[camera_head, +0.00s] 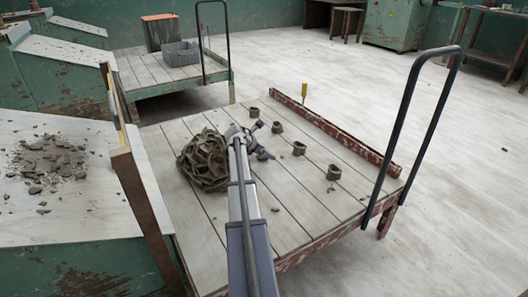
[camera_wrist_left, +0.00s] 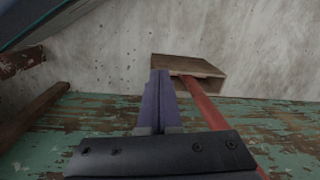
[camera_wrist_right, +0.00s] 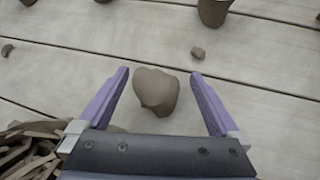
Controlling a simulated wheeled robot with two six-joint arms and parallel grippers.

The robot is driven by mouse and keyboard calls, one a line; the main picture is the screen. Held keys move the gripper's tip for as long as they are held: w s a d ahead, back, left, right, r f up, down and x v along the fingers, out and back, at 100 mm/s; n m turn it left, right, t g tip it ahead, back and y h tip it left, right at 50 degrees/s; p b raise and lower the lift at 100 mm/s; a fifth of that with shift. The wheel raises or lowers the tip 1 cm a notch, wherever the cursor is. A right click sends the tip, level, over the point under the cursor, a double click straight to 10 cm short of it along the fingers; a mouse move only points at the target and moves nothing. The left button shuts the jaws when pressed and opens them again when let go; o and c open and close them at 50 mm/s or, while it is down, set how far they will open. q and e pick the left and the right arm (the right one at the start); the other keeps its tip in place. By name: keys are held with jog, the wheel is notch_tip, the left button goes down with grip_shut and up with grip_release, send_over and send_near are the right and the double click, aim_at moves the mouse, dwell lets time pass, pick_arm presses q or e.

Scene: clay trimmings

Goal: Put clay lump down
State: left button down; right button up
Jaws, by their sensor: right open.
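The clay lump (camera_wrist_right: 156,92) is brown and rounded, and in the right wrist view it lies between the two purple fingers of my right gripper (camera_wrist_right: 153,95). The fingers are open, with gaps on both sides of the lump. In the head view my right gripper (camera_head: 262,141) is low over the slatted cart (camera_head: 290,205), and I cannot make out the lump there. My left gripper (camera_wrist_left: 160,75) has its fingers together, with nothing seen between them. It is not in the head view.
A brown tangled bundle (camera_head: 205,160) sits left of my right gripper. Several small clay pots (camera_head: 299,148) stand to its right, before a red rail (camera_head: 335,132). Clay scraps (camera_head: 50,160) lie on the left table.

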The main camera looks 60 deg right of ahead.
jog(key=p+v, duration=0.7)
jog(key=v, duration=0.5)
jog(key=shift+p, duration=0.4)
jog(key=shift+s, duration=0.15)
